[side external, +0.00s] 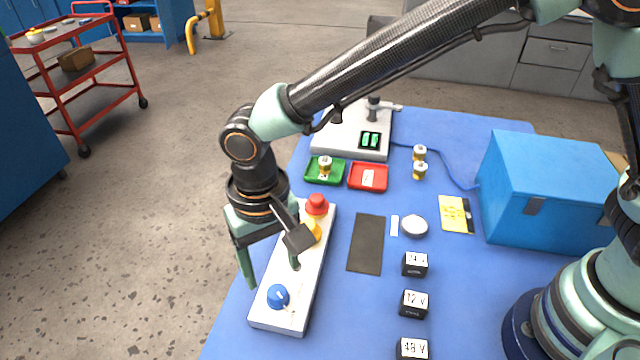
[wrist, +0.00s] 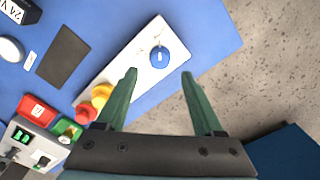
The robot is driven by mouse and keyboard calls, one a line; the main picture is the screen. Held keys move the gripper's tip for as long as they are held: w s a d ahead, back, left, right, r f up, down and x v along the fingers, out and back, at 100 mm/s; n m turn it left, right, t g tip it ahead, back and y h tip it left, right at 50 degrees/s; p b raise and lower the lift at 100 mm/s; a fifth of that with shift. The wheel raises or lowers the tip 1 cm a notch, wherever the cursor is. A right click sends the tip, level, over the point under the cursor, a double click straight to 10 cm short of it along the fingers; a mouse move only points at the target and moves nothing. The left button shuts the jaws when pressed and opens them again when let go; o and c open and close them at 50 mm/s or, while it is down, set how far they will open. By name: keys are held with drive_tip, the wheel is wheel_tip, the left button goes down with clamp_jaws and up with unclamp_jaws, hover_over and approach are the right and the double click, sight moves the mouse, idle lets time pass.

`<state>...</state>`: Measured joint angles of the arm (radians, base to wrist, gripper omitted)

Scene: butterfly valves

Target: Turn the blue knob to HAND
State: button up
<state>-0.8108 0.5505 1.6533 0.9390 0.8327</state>
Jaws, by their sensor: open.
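The blue knob (side external: 278,296) sits at the near end of a white control panel (side external: 292,262), with a pale pointer mark on its top. It also shows in the wrist view (wrist: 160,56), ahead of the fingertips and between their lines. The lettering around it is too small to read. My gripper (side external: 268,274) is open and empty above the panel, its fingers pointing down. In the wrist view my gripper (wrist: 159,72) has its two green fingers wide apart, not touching the knob.
A red button (side external: 317,204) and a yellow knob (side external: 312,230) stand farther along the panel. A dark mat (side external: 366,244), black voltage blocks (side external: 414,303) and a blue box (side external: 548,190) lie to the right. Green (side external: 325,171) and red (side external: 368,177) trays are behind.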

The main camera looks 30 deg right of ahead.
sight(276, 291)
wheel_tip(276, 291, down, 6)
drive_tip(key=shift+f, duration=0.1)
idle(0.4)
clamp_jaws()
